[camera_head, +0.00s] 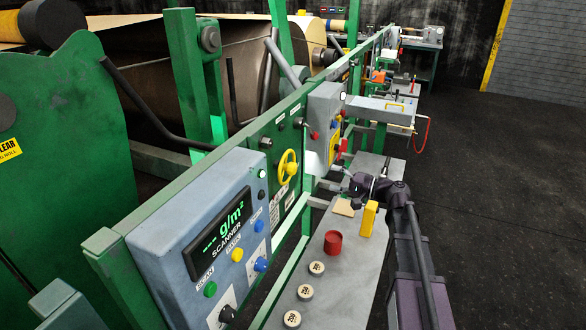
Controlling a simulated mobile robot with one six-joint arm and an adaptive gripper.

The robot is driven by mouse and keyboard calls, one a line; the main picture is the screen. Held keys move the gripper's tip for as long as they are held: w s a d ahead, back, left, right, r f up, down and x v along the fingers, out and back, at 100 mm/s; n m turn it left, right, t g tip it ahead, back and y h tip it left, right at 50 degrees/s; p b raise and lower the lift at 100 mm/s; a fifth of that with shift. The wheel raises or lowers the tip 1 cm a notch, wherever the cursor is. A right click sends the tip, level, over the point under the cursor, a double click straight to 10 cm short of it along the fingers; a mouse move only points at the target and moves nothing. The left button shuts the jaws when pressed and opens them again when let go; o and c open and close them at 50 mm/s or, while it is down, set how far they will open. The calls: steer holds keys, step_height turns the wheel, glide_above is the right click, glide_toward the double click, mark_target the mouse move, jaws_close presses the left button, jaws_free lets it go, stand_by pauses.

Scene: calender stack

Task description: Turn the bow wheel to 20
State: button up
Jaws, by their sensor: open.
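The yellow bow wheel (287,167) is a small spoked handwheel on the green panel (262,150), left of the middle of the picture. A scale or pointer reading for it is too small to read. My gripper (336,172) is at the end of my dark purple arm, right of the wheel and apart from it. It is small in the picture; its jaws are open and nothing shows between them. It is near the grey control box's lower right side.
A scanner box (205,235) with a display, buttons and a knob stands in front. A grey bench (335,275) bears a red cup (333,243), a yellow block (368,218) and several round discs. A grey control box (324,125) adjoins the panel. Floor at right is clear.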

mark_target(295, 168)
steer(key=n, duration=1.3)
steer(key=shift+d+r+n, duration=0.1)
steer(key=shift+d+n, duration=0.1)
steer(key=shift+n, duration=0.1)
steer(key=shift+a, duration=0.1)
steer(key=x, duration=1.3)
steer(key=shift+w+a, duration=0.1)
steer(key=shift+a, duration=0.2)
steer(key=c, duration=1.2)
